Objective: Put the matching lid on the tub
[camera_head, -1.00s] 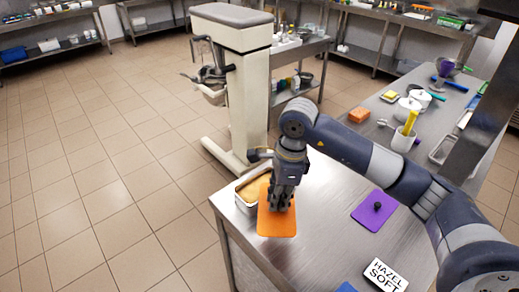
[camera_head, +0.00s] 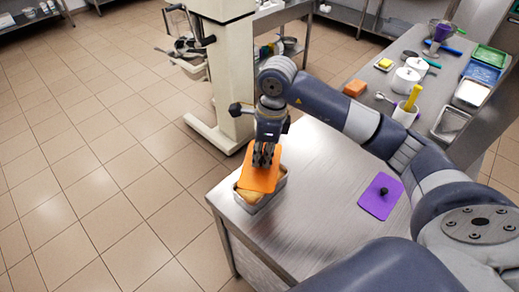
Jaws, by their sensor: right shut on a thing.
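My right gripper (camera_head: 263,163) is shut on the orange lid (camera_head: 257,180), holding it by its top. The lid is over the metal tub (camera_head: 266,204) at the table's left corner and covers most of its opening. Tan contents (camera_head: 248,197) show at the tub's near left side. The lid looks somewhat tilted, and I cannot tell whether it touches the rim. A purple lid (camera_head: 380,196) with a black knob lies flat on the table to the right. My left gripper is not in view.
The steel table (camera_head: 325,215) is bare between tub and purple lid. A cream machine (camera_head: 228,75) stands behind the tub. A side counter at right holds an orange block (camera_head: 354,88), white canisters (camera_head: 405,80), a cup (camera_head: 404,113) and several trays.

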